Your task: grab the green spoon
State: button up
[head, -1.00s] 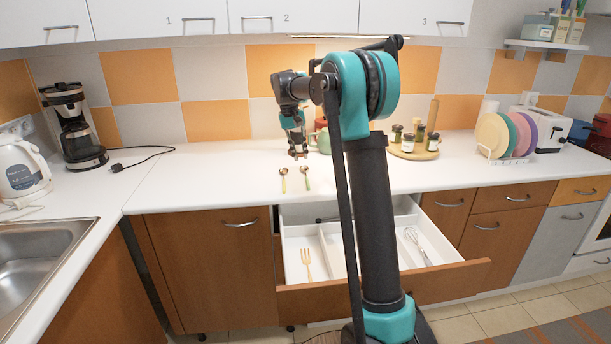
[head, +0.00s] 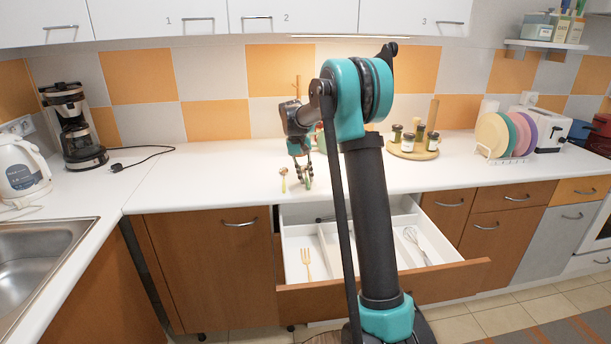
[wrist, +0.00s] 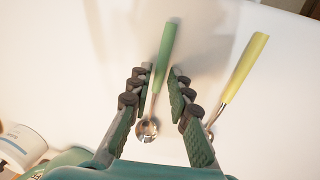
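The green spoon (wrist: 165,55) lies on the white counter. In the wrist view its green handle points up and its metal bowl is lower, between the finger bases. My gripper (wrist: 162,77) is open, with one finger on each side of the spoon's handle end and neck; I see no clear contact. In the head view my gripper (head: 303,172) is low over the counter and mostly covers the green spoon. A spoon with a yellow handle (wrist: 242,70) lies outside the fingers, to the right in the wrist view; in the head view it is left of my gripper (head: 284,180).
An open drawer (head: 390,288) below the counter holds a wooden fork (head: 306,264) and a whisk (head: 416,246). A round tray (head: 428,155) with several jars stands to the right.

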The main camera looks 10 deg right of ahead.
grip_shut()
jog(key=shift+r, duration=0.1)
